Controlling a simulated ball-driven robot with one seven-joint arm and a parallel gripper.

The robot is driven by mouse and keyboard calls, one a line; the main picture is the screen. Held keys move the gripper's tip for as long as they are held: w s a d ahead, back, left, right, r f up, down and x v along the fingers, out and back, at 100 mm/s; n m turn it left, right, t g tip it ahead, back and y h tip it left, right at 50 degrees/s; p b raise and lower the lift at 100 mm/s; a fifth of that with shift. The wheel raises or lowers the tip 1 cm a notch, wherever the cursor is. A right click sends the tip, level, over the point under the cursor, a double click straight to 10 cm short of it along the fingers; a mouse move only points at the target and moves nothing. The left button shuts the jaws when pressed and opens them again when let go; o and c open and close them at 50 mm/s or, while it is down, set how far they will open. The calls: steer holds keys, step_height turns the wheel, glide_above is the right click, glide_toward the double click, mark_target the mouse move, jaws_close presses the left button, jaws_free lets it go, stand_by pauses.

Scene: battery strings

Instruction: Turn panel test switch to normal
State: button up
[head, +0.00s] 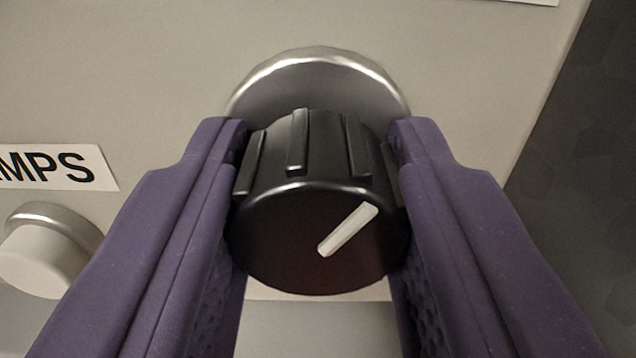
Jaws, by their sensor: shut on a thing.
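The panel test switch is a black ribbed rotary knob (300,245) in the middle of the head view. A white pointer line on its face slants up to the right. A round silver metal collar (318,72) sits behind it on the panel. My gripper (318,190) has two purple fingers, one on the left and one on the right side of the knob. It is shut on the knob. No position label for the knob is visible, so I cannot read which setting the pointer marks.
The beige panel (160,60) fills the background. A white label (55,167) reading "MPS", cut off by the left edge, sits above a pale round button (45,258) with a silver ring. A dark surface (590,150) lies beyond the panel's right edge.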

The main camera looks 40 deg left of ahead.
steer(key=n+b, duration=0.2)
steer(key=n, duration=0.2)
steer(key=shift+f+n, duration=0.1)
steer(key=shift+n, duration=0.2)
steer(key=n+b, duration=0.3)
steer(key=shift+n, duration=0.4)
steer(key=n+b, duration=0.2)
steer(key=n, duration=0.1)
steer(key=shift+f+b, duration=0.1)
steer(key=shift+b, duration=0.2)
steer(key=shift+n+b, duration=1.25)
steer(key=shift+n, duration=0.75)
steer(key=o, duration=1)
